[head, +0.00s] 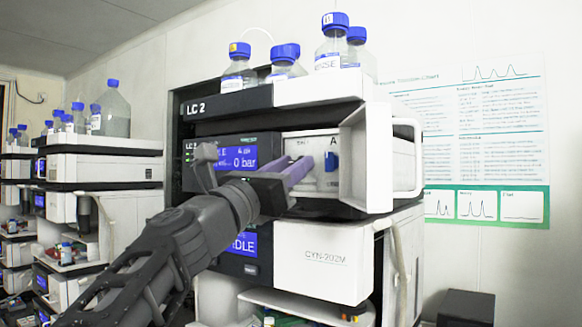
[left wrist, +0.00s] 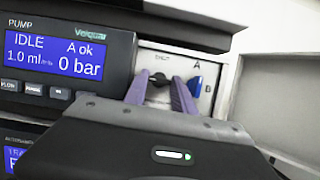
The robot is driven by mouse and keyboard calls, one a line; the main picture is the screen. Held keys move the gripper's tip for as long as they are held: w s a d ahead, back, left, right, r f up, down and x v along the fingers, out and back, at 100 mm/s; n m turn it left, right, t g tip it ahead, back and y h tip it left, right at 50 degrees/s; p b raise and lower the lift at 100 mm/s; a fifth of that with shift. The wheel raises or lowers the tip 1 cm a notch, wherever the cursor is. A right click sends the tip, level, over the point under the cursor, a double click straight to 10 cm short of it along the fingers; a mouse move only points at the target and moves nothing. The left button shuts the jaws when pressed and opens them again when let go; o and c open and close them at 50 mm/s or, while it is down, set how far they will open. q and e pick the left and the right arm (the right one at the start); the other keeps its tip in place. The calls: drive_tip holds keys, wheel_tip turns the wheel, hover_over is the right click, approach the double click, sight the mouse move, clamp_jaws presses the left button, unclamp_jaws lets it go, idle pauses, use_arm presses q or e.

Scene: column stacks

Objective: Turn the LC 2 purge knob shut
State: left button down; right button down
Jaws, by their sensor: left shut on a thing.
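The LC 2 stack (head: 225,98) stands in the middle of the head view. Its pump panel (left wrist: 215,62) carries a small dark purge knob (left wrist: 158,79) below a "SHUT" label. My left gripper (head: 303,168) comes in from the left with its purple fingers at this panel. In the left wrist view the gripper (left wrist: 160,84) has one finger on each side of the purge knob and is shut on it. The fingers hide most of the knob, so its exact angle is hard to read. My right gripper is in neither view.
A blue A/B knob (left wrist: 195,86) sits just right of the fingers. The pump display (left wrist: 66,54) reads IDLE and 0 bar. An open white door (head: 366,160) stands right of the panel. Blue-capped bottles (head: 333,45) stand on top. Another stack (head: 105,160) is at left.

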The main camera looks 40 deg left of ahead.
use_arm(q)
drive_tip(key=shift+m, duration=0.5)
drive_tip(key=m+g+h+p, duration=0.1)
drive_tip(key=m+h, duration=0.1)
drive_tip(key=m, duration=0.3)
drive_tip(key=m+g+h+p, duration=0.1)
drive_tip(key=m+h+p, duration=0.1)
drive_tip(key=m, duration=0.4)
drive_tip(key=m+g+h+p, duration=0.2)
drive_tip(key=m, duration=0.4)
drive_tip(key=shift+a+r+h, duration=0.3)
drive_tip(key=shift+r, duration=0.1)
drive_tip(key=m+g+p, duration=0.1)
drive_tip(key=m+p, duration=0.1)
drive_tip(key=m, duration=0.2)
drive_tip(key=shift+f+g, duration=0.1)
drive_tip(key=shift+g, duration=0.2)
drive_tip(key=c, duration=1.3)
unclamp_jaws()
drive_tip(key=shift+s, duration=0.1)
